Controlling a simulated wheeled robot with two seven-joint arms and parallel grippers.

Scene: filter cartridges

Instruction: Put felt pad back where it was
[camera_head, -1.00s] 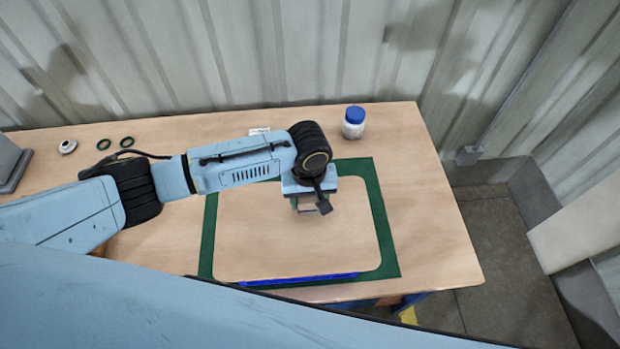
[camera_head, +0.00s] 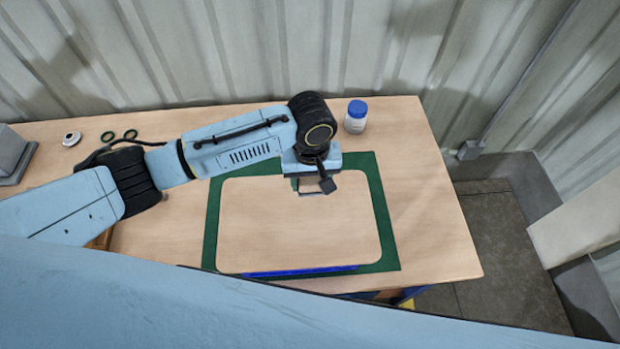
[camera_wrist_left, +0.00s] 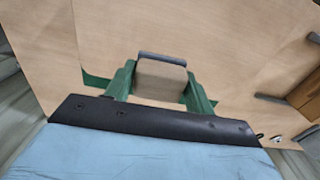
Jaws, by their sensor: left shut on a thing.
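My left gripper (camera_head: 312,188) is over the back right part of the green-bordered mat (camera_head: 377,205). In the left wrist view its green fingers (camera_wrist_left: 161,78) are shut on a small tan block with a dark grey edge, which I take to be the felt pad (camera_wrist_left: 160,80). The fingers sit at its two sides. In the head view the wrist hides most of the held thing, and only a thin edge shows below it. I cannot tell how high it is above the table. My right gripper is not in view.
A white jar with a blue lid (camera_head: 356,117) stands just behind the mat, close to my left wrist. Two dark green rings (camera_head: 108,136) and a white round part (camera_head: 71,139) lie at the back left, near a grey box (camera_head: 13,158). The table's right side is clear.

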